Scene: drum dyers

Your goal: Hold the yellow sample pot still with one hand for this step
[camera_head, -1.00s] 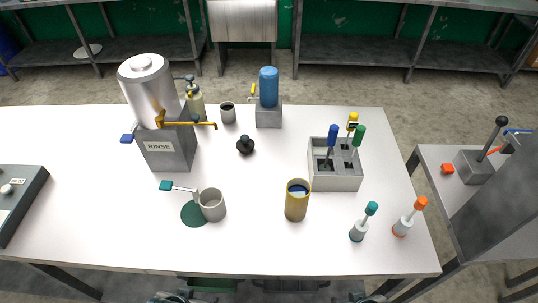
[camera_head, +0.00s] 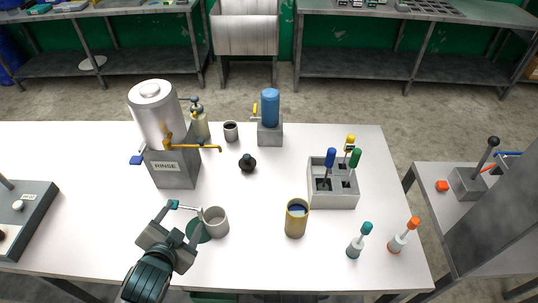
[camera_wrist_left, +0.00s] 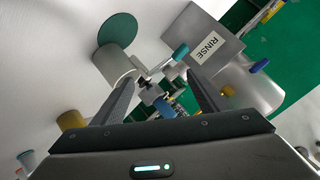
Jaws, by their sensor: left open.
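The yellow sample pot (camera_head: 296,220) stands upright on the white table, right of the middle, with dark blue contents. It also shows at the left of the left wrist view (camera_wrist_left: 72,120). My left gripper (camera_head: 184,215) is open at the table's front left, well to the left of the pot and not touching it. Its two fingers also show in the left wrist view (camera_wrist_left: 162,82). A grey mug (camera_head: 216,222) stands between this gripper and the pot, close to the fingers. My right gripper is not in view.
A teal-tipped pale rod (camera_head: 185,207) reaches toward the mug, by a dark green disc (camera_head: 197,232). The RINSE tank (camera_head: 172,168) stands behind. A grey holder (camera_head: 332,194) with coloured handles and two small bottles (camera_head: 398,242) are right of the pot. Table around the pot is clear.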

